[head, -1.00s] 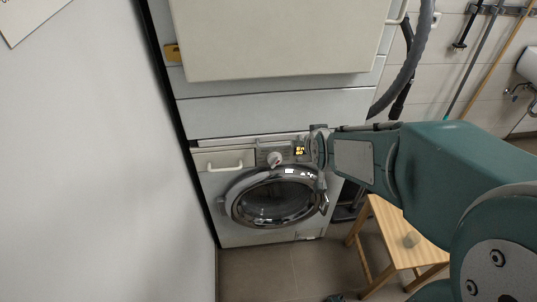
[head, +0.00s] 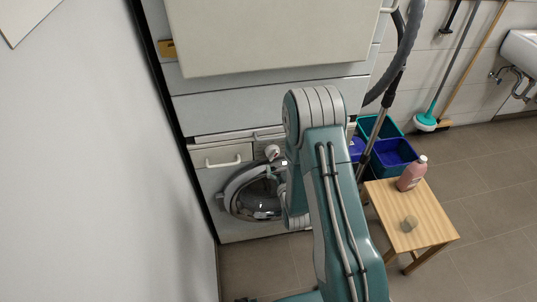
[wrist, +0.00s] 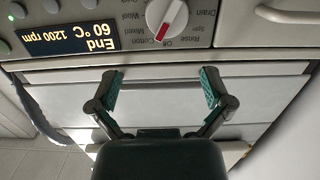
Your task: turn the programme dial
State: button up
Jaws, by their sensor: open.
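The programme dial (wrist: 166,18) is a round white knob with a red mark, at the top of the upside-down wrist view. Its red mark sits by the "Off" label. It also shows small in the head view (head: 272,152), on the front of the lower machine (head: 208,185). The lit display (wrist: 70,36) beside it reads "End 60 °C 1200 rpm". My gripper (wrist: 161,88) is open and empty, its teal-padded fingers spread below the dial in the wrist picture, apart from it. In the head view my arm hides the display and most of my gripper.
The round door (head: 240,195) is partly behind my arm. A drawer with a white handle (head: 222,162) is left of the dial. A wooden stool (head: 425,220) with a pink bottle (head: 412,174) stands at right, near blue bins (head: 395,155). A white wall (head: 90,170) closes the left.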

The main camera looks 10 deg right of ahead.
aim_at(273, 154)
notch_tip(273, 154, down, 3)
jog(key=s+a+t, duration=0.1)
jog(key=s, duration=0.1)
jog(key=w, duration=1)
jog(key=shift+w+f, duration=0.1)
jog(key=shift+w, duration=0.1)
jog(key=c, duration=1)
